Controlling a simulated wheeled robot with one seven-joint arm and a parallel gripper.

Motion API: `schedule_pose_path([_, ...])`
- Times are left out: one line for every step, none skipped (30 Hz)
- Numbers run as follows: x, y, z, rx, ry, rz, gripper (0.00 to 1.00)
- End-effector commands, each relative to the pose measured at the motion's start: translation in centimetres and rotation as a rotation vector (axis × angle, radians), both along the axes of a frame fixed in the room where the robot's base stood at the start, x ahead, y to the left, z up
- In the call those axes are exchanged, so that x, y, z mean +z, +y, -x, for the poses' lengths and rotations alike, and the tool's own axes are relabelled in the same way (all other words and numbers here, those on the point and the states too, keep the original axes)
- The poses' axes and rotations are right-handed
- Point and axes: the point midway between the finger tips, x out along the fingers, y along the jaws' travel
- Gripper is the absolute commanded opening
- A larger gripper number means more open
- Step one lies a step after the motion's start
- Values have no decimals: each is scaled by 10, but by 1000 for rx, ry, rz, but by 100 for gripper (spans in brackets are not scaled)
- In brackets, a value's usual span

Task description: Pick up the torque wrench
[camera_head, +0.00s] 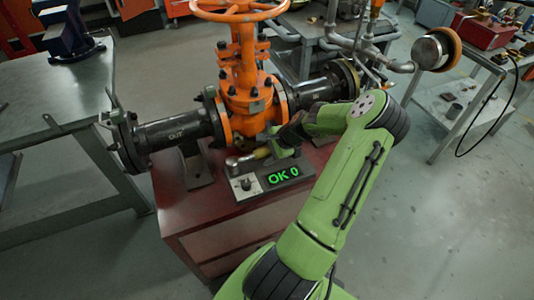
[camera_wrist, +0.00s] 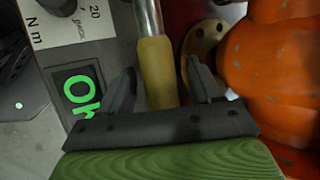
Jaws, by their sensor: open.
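The torque wrench has a yellow handle (camera_wrist: 157,68) and a bare metal shaft. In the wrist view the handle runs between the two dark fingers of my gripper (camera_wrist: 162,88), with a visible gap on each side. The lower end of the handle is hidden by the gripper body. In the head view the wrench (camera_head: 246,158) lies behind the display box, its metal head to the left. My gripper is at its right end there, partly hidden by my arm. My gripper is open and holds nothing.
The display box (camera_head: 283,177) reads "OK 0" in green and has a knob. The orange gate valve (camera_head: 240,85) and its dark pipes stand close behind the wrench on the red cabinet (camera_head: 196,223). In the wrist view the orange valve body (camera_wrist: 285,70) is just right of my gripper.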

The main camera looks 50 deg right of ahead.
Motion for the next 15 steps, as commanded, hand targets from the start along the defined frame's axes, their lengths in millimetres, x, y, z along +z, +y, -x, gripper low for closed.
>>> schedule_pose_path([1, 0, 0, 0, 0, 0, 62])
schedule_pose_path([1, 0, 0, 0, 0, 0, 57])
schedule_pose_path([1, 0, 0, 0, 0, 0, 51])
schedule_pose_path([1, 0, 0, 0, 0, 0, 47])
schedule_pose_path([1, 0, 0, 0, 0, 0, 42])
schedule_pose_path([1, 0, 0, 0, 0, 0, 36])
schedule_pose_path([1, 0, 0, 0, 0, 0, 31])
schedule_pose_path([1, 0, 0, 0, 0, 0, 27])
schedule_pose_path([1, 0, 0, 0, 0, 0, 20])
schedule_pose_path([1, 0, 0, 0, 0, 0, 16])
schedule_pose_path([1, 0, 0, 0, 0, 0, 11])
schedule_pose_path([1, 0, 1, 0, 0, 0, 5])
schedule_pose_path([1, 0, 1, -1, 0, -1, 1])
schedule_pose_path([1, 0, 1, -1, 0, -1, 0])
schedule_pose_path([1, 0, 1, 0, 1, -1, 0])
